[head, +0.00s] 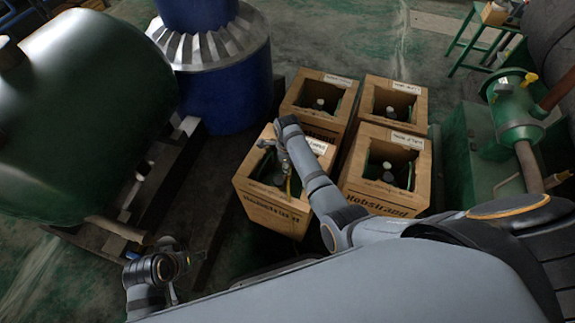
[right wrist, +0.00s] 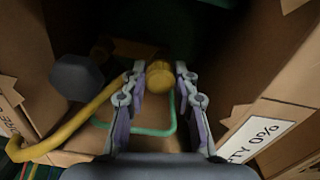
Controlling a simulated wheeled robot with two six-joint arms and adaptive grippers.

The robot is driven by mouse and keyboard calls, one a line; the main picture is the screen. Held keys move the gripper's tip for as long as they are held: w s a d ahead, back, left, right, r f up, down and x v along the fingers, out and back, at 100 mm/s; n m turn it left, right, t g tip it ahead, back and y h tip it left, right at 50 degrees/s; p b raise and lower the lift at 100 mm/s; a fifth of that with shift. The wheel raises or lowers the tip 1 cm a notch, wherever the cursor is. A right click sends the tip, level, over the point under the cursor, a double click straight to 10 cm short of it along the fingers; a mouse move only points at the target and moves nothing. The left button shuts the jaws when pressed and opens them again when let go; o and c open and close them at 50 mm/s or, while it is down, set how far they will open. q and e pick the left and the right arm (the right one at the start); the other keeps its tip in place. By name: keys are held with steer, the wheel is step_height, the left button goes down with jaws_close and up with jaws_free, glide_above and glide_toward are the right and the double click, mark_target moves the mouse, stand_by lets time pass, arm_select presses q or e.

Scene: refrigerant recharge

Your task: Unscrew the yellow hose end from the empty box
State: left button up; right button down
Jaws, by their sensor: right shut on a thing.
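The empty box (head: 270,213) is the near left one of the cardboard boxes in the head view. Its label (right wrist: 258,139) reads "TY 0%" in the right wrist view, the rest being cut off. My right gripper (right wrist: 160,76) reaches down into this box and is shut on the yellow hose end (right wrist: 159,80). The yellow hose (right wrist: 72,132) curves away to the left over the box edge. A dark rounded knob or valve part (right wrist: 77,77) is left of the fingers. My left arm shows at the lower left of the head view; its fingers cannot be made out.
A blue drum (head: 228,95) and a large green tank (head: 85,110) stand left. Green machinery (head: 513,118) is at right.

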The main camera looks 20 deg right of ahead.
steer(key=shift+n+p, duration=0.75)
steer(key=shift+n, duration=0.35)
steer(key=shift+f+n, duration=0.1)
steer(key=shift+n, duration=0.2)
steer(key=shift+n+p, duration=0.4)
steer(key=shift+p, duration=0.05)
steer(key=shift+n+p, duration=0.6)
steer(key=shift+n, duration=0.8)
